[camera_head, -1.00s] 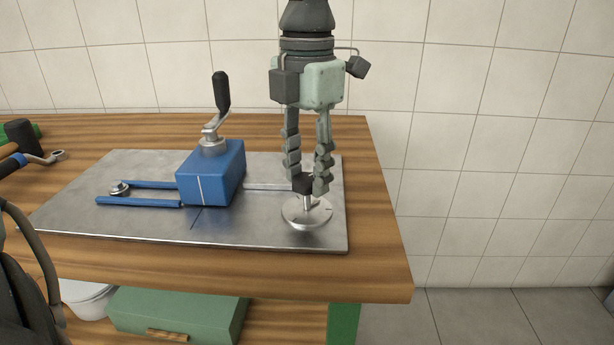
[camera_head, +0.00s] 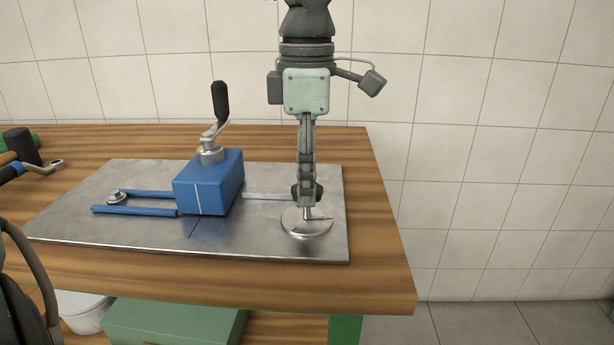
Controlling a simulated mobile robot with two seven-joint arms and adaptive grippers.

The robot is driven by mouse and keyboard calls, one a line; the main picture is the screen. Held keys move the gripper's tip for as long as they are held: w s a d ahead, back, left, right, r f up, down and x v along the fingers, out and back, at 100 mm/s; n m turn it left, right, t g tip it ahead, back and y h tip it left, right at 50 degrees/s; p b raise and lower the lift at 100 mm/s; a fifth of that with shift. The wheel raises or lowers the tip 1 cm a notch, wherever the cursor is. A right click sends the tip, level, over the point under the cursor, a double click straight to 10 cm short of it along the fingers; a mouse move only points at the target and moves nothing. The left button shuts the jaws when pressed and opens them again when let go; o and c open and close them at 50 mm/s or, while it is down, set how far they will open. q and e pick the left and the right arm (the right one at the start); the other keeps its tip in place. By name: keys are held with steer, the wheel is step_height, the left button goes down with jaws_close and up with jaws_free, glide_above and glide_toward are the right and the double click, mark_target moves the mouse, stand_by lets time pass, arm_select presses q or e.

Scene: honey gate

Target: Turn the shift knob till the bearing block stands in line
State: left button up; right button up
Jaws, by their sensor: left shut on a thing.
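The shift knob (camera_head: 298,192) is a small dark grip on a thin shaft above a round silver disc (camera_head: 305,229), at the right of a steel plate. My left gripper (camera_head: 307,197) points straight down and is shut on the knob, its fingers seen edge-on and hiding part of it. The blue bearing block (camera_head: 205,185) stands left of it, with a black-handled crank (camera_head: 221,102) on top. A white line (camera_head: 197,200) runs down its front; its foot is close to a dark mark (camera_head: 192,230) on the plate. I cannot tell whether they line up exactly. My right gripper is out of view.
The steel plate (camera_head: 110,232) lies on a wooden bench (camera_head: 384,270). Two blue rails (camera_head: 133,211) extend left from the block. Tools, including a wrench (camera_head: 45,165), lie at the far left. A green box (camera_head: 170,322) is below. Bare wood lies right of the plate.

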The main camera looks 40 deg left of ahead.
arm_select(q)
steer(key=shift+m, duration=0.3)
steer(key=o, duration=1.1)
steer(key=shift+o, duration=0.2)
step_height(320, 180, up, 12)
stand_by(0.4)
